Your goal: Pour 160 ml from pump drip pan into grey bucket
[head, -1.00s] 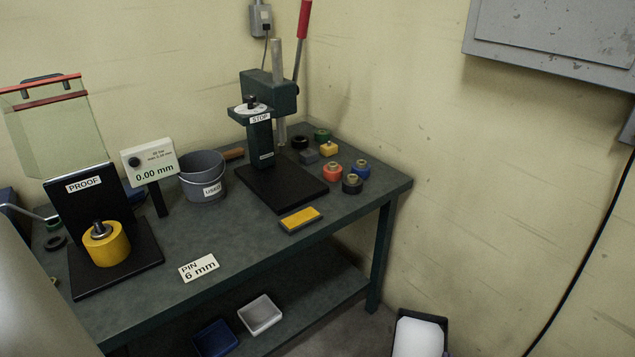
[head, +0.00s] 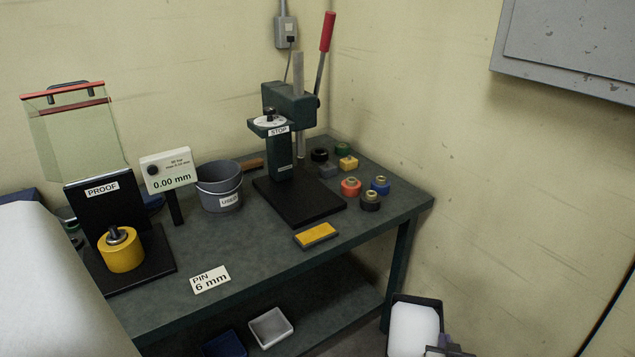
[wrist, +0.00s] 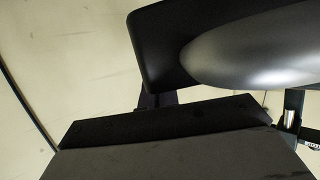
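The grey bucket (head: 222,198), with a white label that looks like "USED", stands upright on the bench beside the dark press. Its inside bottom cannot be seen. I cannot identify the pump drip pan for certain in either view. A blue tray (head: 225,344) and a whitish tray (head: 270,327) sit on the lower shelf; I cannot tell what they hold. The wrist view is filled by dark panels and a rounded dark grey shape close to the camera. My fingertips cannot be made out there, nor whether they hold anything.
A proof stand (head: 88,215) with a yellow cylinder (head: 121,252) is at left. A yellow-topped block (head: 316,235) lies near the front edge. A grey wall box (head: 570,45) hangs at upper right.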

